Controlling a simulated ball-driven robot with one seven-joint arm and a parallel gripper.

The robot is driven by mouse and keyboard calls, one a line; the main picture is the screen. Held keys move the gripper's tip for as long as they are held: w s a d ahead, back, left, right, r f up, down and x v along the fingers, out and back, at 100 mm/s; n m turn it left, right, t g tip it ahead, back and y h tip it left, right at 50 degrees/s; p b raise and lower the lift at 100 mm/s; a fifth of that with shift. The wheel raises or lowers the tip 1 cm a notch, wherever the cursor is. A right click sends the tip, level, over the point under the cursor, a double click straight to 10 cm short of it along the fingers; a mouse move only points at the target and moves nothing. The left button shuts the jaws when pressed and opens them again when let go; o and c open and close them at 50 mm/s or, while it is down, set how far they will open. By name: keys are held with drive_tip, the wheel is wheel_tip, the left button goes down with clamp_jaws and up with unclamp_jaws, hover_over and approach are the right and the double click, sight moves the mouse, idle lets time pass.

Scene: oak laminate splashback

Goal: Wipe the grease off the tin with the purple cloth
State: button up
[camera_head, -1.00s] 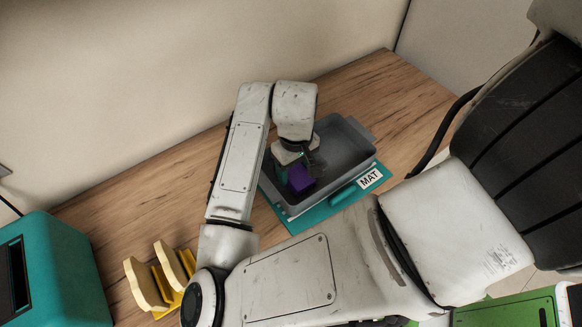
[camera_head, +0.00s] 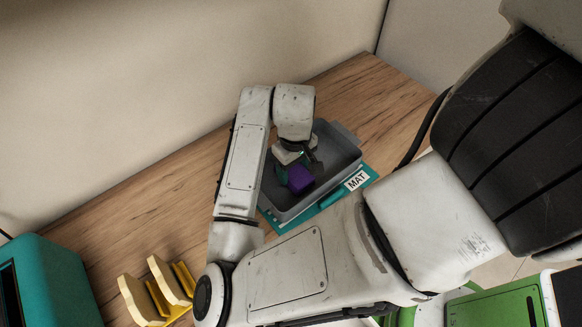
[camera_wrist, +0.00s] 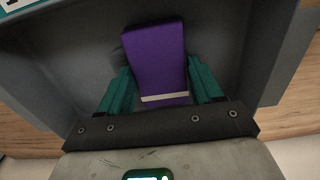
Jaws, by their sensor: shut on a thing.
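The grey tin (camera_head: 342,143) sits on a teal mat (camera_head: 308,220) marked MAT on the wooden counter. My gripper (camera_head: 292,174) is inside the tin, toward its left part, shut on the purple cloth (camera_head: 301,181). In the wrist view my gripper's teal fingers (camera_wrist: 158,92) stand on either side of the purple cloth (camera_wrist: 156,55), which is folded into a block with a pale band near its lower end. A dark smudge shows on the tin (camera_wrist: 80,60) floor beside the cloth's left edge. How much lies under the cloth is hidden.
A yellow rack (camera_head: 181,277) holding pale slices stands at the lower left, beside a teal box (camera_head: 50,285). The wooden counter (camera_head: 400,95) is clear right of the tin. A wall runs along the back.

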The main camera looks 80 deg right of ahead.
drive_tip(key=shift+s+d+f, duration=0.1)
drive_tip(key=shift+s+d, duration=0.35)
drive_tip(key=shift+s+d+r+p, duration=0.15)
drive_tip(key=shift+s+d+p, duration=0.4)
drive_tip(key=shift+d, duration=0.2)
drive_tip(key=shift+s+d+r+p, duration=0.1)
drive_tip(key=shift+s+d+p, duration=0.45)
drive_tip(key=shift+d, duration=0.2)
drive_tip(key=shift+s+d, duration=0.1)
drive_tip(key=shift+d, duration=0.05)
drive_tip(key=shift+s+d+f+p, duration=0.1)
drive_tip(key=shift+s+d+p, duration=0.35)
drive_tip(key=shift+d, duration=0.2)
drive_tip(key=shift+s+d, duration=0.1)
drive_tip(key=shift+s+d+f+p, duration=0.15)
drive_tip(key=shift+s+d+p, duration=0.2)
drive_tip(key=shift+s+d, duration=0.3)
drive_tip(key=shift+d, duration=0.15)
